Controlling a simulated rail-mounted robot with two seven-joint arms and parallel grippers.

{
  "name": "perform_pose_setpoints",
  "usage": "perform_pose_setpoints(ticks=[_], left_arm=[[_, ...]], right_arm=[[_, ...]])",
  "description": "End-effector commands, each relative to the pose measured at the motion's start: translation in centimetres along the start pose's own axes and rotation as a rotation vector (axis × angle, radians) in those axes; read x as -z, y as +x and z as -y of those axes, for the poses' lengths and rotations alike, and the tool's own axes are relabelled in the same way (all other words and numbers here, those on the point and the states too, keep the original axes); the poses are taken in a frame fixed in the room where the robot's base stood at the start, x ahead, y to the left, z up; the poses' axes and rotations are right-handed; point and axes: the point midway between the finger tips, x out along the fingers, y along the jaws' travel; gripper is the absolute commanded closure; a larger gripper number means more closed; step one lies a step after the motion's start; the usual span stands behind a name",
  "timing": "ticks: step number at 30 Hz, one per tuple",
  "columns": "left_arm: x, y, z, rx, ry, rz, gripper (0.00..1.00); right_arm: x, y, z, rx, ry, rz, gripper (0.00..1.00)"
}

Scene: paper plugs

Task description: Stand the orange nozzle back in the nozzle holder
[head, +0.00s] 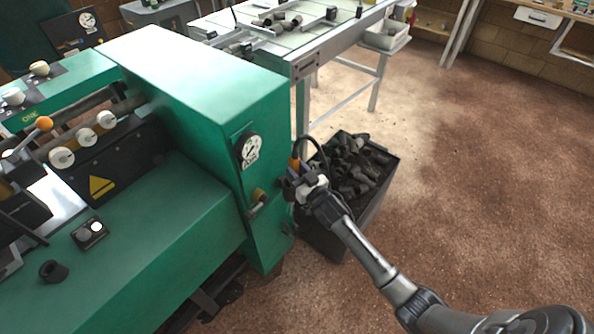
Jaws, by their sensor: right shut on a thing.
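The orange nozzle (294,163) shows as a small orange piece beside the right side of the green machine, with a dark hose arching from it. My right gripper (296,184) is shut on the nozzle, close to the machine's side and in front of the dark bin. The fingers hide the nozzle's lower part. I cannot make out the nozzle holder for sure; the gripper and machine may hide it. I cannot tell whether the nozzle touches anything besides the gripper. My left gripper is not in view.
The green machine (200,75) carries a round gauge (249,150) and a brass-coloured fitting (258,197). A dark bin (375,208) full of dark plugs stands on the floor behind my gripper. A pale work table (345,33) stands behind. Brown floor (480,190) is clear at right.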

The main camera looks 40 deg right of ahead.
Motion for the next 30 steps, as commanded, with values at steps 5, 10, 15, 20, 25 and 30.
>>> perform_pose_setpoints(ticks=[5, 10, 15, 20, 25, 30], left_arm=[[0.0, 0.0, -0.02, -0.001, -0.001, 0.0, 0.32], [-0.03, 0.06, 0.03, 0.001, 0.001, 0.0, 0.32], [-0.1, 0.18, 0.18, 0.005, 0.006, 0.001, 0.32], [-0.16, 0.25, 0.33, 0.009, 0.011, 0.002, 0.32], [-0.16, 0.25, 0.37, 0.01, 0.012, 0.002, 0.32], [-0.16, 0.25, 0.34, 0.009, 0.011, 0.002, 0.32]], right_arm=[[0.06, 0.02, 0.0, 0.0, 0.0, -0.001, 0.95], [-0.13, 0.02, 0.0, 0.0, 0.0, -0.001, 0.95], [-0.53, 0.0, 0.0, 0.0, 0.001, -0.001, 0.95], [-0.85, -0.02, 0.0, 0.0, 0.001, -0.001, 0.95], [-0.88, -0.02, -0.01, 0.0, 0.001, -0.001, 0.95], [-0.89, -0.02, 0.0, 0.0, 0.0, -0.001, 0.59]])
